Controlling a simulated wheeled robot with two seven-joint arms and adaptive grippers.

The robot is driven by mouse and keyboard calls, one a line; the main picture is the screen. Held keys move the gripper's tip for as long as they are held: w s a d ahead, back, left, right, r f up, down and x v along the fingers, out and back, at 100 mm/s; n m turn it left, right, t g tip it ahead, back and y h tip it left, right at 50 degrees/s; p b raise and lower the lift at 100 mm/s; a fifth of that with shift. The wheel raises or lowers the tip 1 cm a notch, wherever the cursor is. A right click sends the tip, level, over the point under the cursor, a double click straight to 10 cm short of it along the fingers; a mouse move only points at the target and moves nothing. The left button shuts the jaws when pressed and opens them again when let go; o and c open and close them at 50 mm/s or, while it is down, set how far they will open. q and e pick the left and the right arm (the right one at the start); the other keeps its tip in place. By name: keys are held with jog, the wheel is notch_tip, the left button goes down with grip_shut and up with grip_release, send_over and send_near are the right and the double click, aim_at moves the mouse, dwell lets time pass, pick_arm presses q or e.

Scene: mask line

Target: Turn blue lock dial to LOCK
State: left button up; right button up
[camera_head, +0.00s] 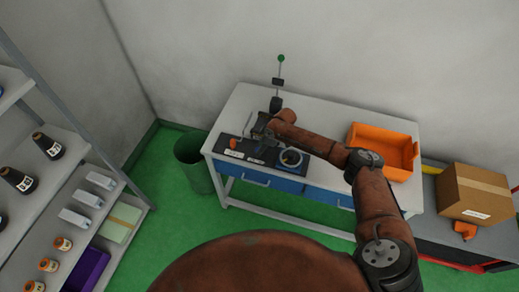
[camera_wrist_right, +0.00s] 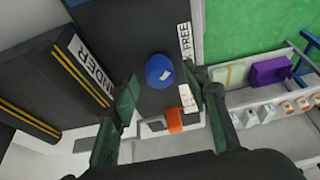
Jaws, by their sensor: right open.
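The blue lock dial (camera_wrist_right: 159,71) is a round knob with a small white mark on its lower right side. It sits on a dark panel (camera_wrist_right: 145,25) in the right wrist view. A FREE label (camera_wrist_right: 185,42) is at its upper right. A second white label (camera_wrist_right: 188,98) lies at its lower right, too partly covered to read. My right gripper (camera_wrist_right: 166,84) is open, its dark green fingers apart on either side of the dial, with nothing held. In the head view my right gripper (camera_head: 263,126) is over the table and the dial cannot be made out. My left gripper is not in view.
An orange part (camera_wrist_right: 175,119) is close to the dial. A black block labelled with letters ending in NDER (camera_wrist_right: 60,80) is at left in the wrist view. A blue ring (camera_head: 291,157), orange bin (camera_head: 409,165) and green-tipped post (camera_head: 281,59) are on the table (camera_head: 325,117).

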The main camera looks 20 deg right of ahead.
jog(key=shift+w+a+f, duration=0.1)
jog(key=shift+a+f, duration=0.05)
jog(key=shift+f, duration=0.35)
jog(key=c, duration=1.1)
